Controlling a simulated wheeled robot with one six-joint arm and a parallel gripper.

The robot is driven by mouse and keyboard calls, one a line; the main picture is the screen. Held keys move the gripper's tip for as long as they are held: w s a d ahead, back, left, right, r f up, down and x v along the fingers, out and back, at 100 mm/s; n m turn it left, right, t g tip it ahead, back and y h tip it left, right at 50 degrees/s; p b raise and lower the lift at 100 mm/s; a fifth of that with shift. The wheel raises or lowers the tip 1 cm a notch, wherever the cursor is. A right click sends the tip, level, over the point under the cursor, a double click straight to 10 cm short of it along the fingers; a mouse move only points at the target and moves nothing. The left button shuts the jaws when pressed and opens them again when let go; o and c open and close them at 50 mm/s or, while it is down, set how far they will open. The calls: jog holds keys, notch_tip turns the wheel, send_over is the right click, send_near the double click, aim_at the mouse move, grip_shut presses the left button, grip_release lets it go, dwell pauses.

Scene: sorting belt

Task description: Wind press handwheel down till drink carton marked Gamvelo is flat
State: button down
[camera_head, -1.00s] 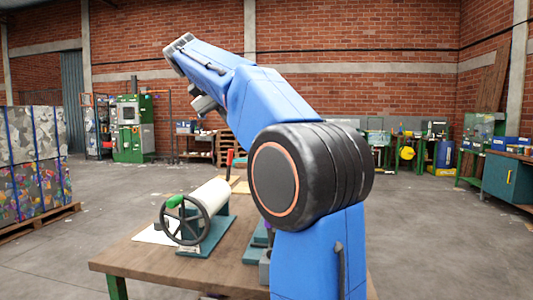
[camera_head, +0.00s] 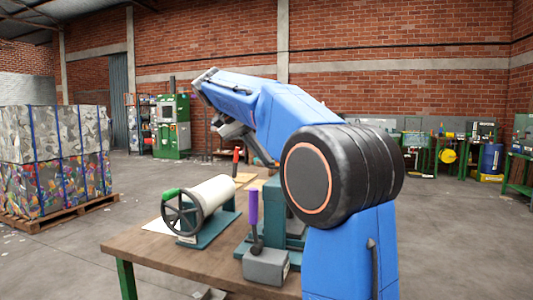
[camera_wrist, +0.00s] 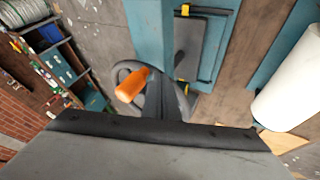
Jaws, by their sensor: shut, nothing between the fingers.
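In the wrist view a dark handwheel (camera_wrist: 183,98) with an orange knob (camera_wrist: 132,84) lies below my gripper, in front of a teal frame (camera_wrist: 150,35). My gripper (camera_wrist: 164,100) shows as a dark narrow shape over the wheel; it is shut and empty. Whether it touches the wheel I cannot tell. In the head view my arm hides much of the bench's right side, and a teal machine body (camera_head: 275,207) shows beside it. I cannot make out the drink carton or any Gamvelo marking.
A bench (camera_head: 165,252) carries a white roller (camera_head: 215,193) with a green-knobbed wheel (camera_head: 182,212). A grey box (camera_head: 266,267) with a purple-handled lever (camera_head: 253,207) stands near the front edge. Bales (camera_head: 55,160) on a pallet stand at left. Open floor lies beyond.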

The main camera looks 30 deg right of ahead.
jog(key=shift+s+d, duration=0.3)
jog(key=shift+s, duration=0.1)
jog(key=shift+s+d+n+t, duration=0.2)
jog(key=shift+s+n+t, duration=0.3)
jog(key=shift+s+n, duration=0.3)
jog(key=shift+w, duration=0.1)
